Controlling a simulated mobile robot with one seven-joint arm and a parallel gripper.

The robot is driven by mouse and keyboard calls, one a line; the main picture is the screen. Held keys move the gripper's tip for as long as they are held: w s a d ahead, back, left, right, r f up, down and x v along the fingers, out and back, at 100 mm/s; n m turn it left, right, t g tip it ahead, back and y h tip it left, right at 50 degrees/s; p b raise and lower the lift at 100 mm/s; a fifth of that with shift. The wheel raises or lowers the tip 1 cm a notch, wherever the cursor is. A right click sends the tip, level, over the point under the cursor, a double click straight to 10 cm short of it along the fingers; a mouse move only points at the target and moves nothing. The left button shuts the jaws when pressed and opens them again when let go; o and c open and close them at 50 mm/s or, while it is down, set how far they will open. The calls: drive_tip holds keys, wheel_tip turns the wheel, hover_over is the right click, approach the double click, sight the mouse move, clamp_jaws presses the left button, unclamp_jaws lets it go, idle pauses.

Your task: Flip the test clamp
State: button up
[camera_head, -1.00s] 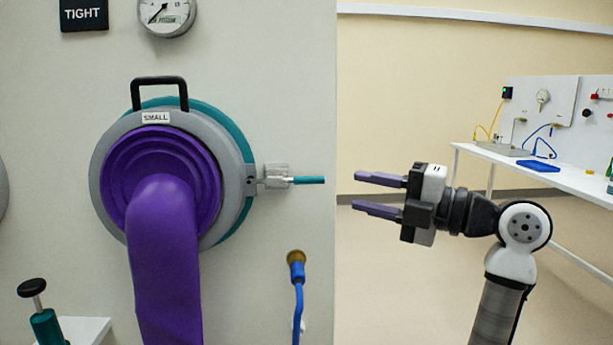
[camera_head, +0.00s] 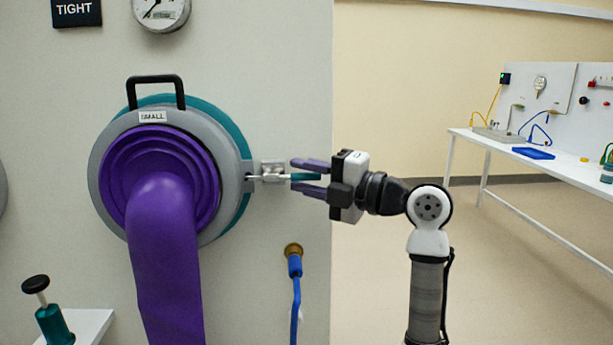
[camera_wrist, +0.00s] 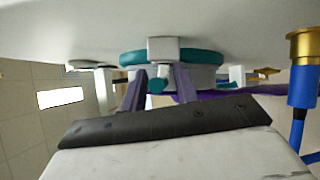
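The test clamp (camera_head: 273,174) is a small metal latch with a teal handle (camera_head: 306,177) at the right edge of the grey ring (camera_head: 232,190), pointing right. My gripper (camera_head: 295,175) is open, with one purple finger above the handle and one below it in the head view. In the wrist view the round teal handle end (camera_wrist: 157,84) shows between the two fingers (camera_wrist: 156,75), with a gap on both sides. The fingers do not appear closed on it. The metal block of the latch (camera_wrist: 163,47) lies just beyond the fingertips.
A purple glove sleeve (camera_head: 165,250) hangs from the port labelled SMALL, with a black handle (camera_head: 155,80) on top. A brass fitting with a blue hose (camera_head: 294,265) is below the clamp. A white bench (camera_head: 565,165) stands far right, with open floor before it.

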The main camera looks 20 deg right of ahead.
clamp_jaws()
